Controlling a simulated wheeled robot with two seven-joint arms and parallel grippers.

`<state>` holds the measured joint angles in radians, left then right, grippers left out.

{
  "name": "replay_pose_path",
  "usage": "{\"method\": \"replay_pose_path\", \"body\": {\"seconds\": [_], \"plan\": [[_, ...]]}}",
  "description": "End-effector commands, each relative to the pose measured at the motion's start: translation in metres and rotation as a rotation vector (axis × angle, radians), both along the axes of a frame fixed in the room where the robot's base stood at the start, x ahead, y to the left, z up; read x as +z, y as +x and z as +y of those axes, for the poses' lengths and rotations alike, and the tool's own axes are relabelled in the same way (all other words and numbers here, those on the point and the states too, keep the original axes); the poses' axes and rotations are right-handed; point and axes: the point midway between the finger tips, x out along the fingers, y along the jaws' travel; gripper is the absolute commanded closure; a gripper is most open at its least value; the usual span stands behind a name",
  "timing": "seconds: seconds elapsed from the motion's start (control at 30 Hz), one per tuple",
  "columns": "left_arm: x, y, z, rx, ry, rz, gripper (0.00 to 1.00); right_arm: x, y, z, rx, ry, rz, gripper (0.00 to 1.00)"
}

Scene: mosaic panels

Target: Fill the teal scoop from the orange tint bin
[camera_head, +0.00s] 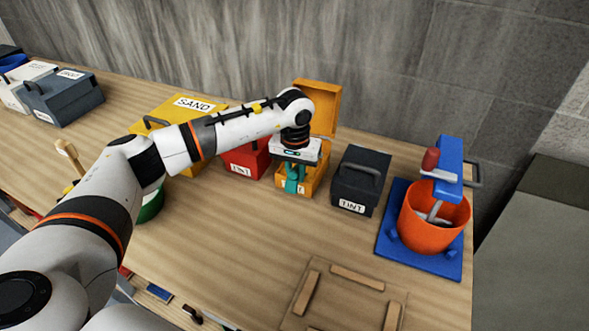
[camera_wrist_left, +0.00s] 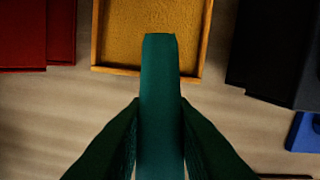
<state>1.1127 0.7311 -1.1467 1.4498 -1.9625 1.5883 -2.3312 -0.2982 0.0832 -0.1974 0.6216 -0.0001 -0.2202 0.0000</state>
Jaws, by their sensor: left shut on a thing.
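The orange tint bin (camera_head: 310,182) stands open near the wall, its lid (camera_head: 318,104) raised at the back. In the left wrist view the bin's rim (camera_wrist_left: 207,35) frames a level orange-yellow fill (camera_wrist_left: 155,18). My left gripper (camera_head: 294,180) points down at the bin's near side and is shut on the teal scoop (camera_wrist_left: 160,90). The scoop's far end overlaps the bin's near wall in the wrist view. I cannot tell whether it dips into the fill, and I see no load on it. My right gripper is not in view.
A red bin (camera_head: 243,162) stands close left of the orange bin, a black tint bin (camera_head: 359,180) close right. The yellow sand box (camera_head: 165,115) is further left. An orange bucket (camera_head: 425,230) stands on a blue base at right. A wooden frame (camera_head: 357,278) lies in front.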

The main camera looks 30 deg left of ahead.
Motion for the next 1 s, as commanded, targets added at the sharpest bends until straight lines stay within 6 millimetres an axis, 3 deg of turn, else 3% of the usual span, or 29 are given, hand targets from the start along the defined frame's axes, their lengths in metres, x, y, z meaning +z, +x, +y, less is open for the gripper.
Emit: {"method": "replay_pose_path", "body": {"seconds": [0.1, 1.0], "plan": [[-0.005, 0.008, 0.001, 0.0, 0.008, -0.037, 1.0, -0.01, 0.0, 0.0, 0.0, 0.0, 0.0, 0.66], [-0.008, -0.029, -0.005, 0.0, 0.072, -0.413, 1.0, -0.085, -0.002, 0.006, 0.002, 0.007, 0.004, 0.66]]}}
